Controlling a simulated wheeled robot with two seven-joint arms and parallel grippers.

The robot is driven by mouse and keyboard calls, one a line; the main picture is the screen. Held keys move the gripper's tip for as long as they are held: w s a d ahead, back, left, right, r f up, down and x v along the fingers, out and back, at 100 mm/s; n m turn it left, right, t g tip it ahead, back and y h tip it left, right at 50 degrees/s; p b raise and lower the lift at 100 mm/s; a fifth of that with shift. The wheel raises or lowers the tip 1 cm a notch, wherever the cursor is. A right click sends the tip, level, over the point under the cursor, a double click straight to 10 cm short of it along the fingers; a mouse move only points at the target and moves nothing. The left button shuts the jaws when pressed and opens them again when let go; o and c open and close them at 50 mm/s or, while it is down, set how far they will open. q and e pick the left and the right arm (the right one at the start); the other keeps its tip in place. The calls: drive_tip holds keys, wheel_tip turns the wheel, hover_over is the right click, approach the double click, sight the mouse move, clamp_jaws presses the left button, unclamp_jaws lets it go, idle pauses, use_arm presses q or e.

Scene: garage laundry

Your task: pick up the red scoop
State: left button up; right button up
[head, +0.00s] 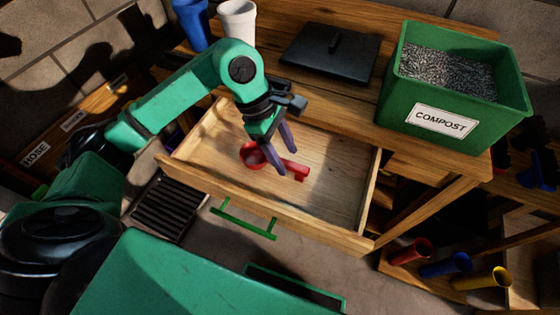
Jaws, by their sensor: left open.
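The red scoop (252,154) lies on the floor of the open wooden drawer (335,190). Its round bowl is on the left and its handle (298,170) reaches to the right. My left gripper (281,160) is open and points down over the scoop. Its purple fingers hide the part between bowl and handle. I cannot tell whether the fingers touch the scoop. My right gripper is not in view.
The drawer has a green handle (243,219) and raised wooden walls. On the bench above stand a green compost bin (402,112), a black lidded tray (328,58), a white cup (238,22) and a blue cup (192,22). Red, blue and yellow tubes are low at right.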

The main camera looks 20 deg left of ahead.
sight(290, 164)
use_arm(q)
drive_tip(key=x, duration=0.4)
drive_tip(key=shift+w+d+f, duration=0.1)
drive_tip(key=shift+d+f, duration=0.05)
drive_tip(key=shift+f, duration=0.15)
clamp_jaws()
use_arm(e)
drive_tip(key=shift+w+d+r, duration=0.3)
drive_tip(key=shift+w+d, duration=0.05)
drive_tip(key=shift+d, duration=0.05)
use_arm(q)
wheel_tip(290, 164, up, 20)
drive_tip(key=p, duration=0.1)
drive_tip(key=shift+p, duration=0.3)
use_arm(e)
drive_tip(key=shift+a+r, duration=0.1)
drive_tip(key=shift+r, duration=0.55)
